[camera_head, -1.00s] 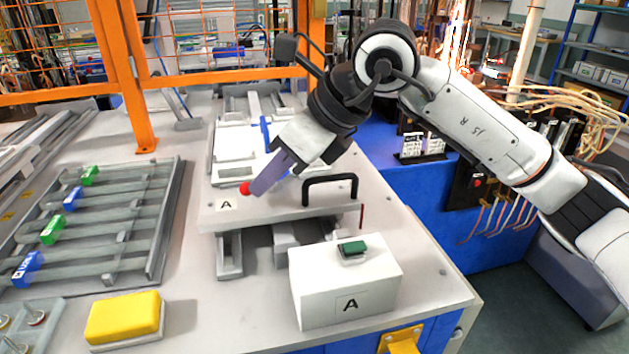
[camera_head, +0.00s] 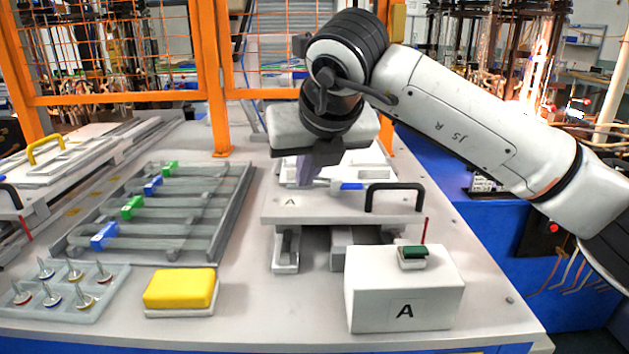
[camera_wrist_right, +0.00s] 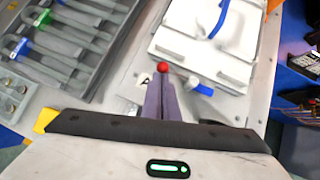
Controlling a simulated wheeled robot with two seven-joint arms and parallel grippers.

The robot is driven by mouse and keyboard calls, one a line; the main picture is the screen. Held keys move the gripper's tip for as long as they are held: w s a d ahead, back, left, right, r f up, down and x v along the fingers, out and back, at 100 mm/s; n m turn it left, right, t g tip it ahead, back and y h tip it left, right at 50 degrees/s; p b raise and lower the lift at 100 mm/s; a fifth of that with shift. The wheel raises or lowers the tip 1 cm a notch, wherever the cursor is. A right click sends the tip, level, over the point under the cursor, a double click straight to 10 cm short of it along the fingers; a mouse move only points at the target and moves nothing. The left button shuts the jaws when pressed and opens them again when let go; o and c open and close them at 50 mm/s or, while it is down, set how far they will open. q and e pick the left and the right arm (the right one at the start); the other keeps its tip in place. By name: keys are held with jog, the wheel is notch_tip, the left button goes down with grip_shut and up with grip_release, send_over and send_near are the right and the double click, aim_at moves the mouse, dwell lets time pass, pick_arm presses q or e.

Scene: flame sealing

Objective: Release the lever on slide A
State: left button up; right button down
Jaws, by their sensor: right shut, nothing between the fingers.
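Slide A is a light grey plate (camera_head: 340,208) marked "A" with a black handle (camera_head: 393,196) on its right. In the right wrist view, the lever's red ball knob (camera_wrist_right: 163,67) sits just beyond the tips of my right gripper (camera_wrist_right: 160,84), whose two purple-grey fingers are pressed together. I cannot tell whether they touch the knob. In the head view my right gripper (camera_head: 305,181) points down over the left part of slide A and hides the knob. A blue-ended piece (camera_head: 348,186) lies beside the fingers. My left gripper is not in view.
A white box (camera_head: 405,290) marked "A" with a green button (camera_head: 412,252) stands in front of slide A. A yellow pad (camera_head: 180,288), a tray with metal pins (camera_head: 62,285) and a grey rack with coloured tags (camera_head: 160,215) are to the left. Orange fencing stands behind.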

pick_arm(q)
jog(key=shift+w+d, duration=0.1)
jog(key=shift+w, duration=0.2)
pick_arm(e)
jog(key=shift+a, duration=0.1)
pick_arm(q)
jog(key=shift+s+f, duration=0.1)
pick_arm(e)
jog(key=shift+r, duration=0.15)
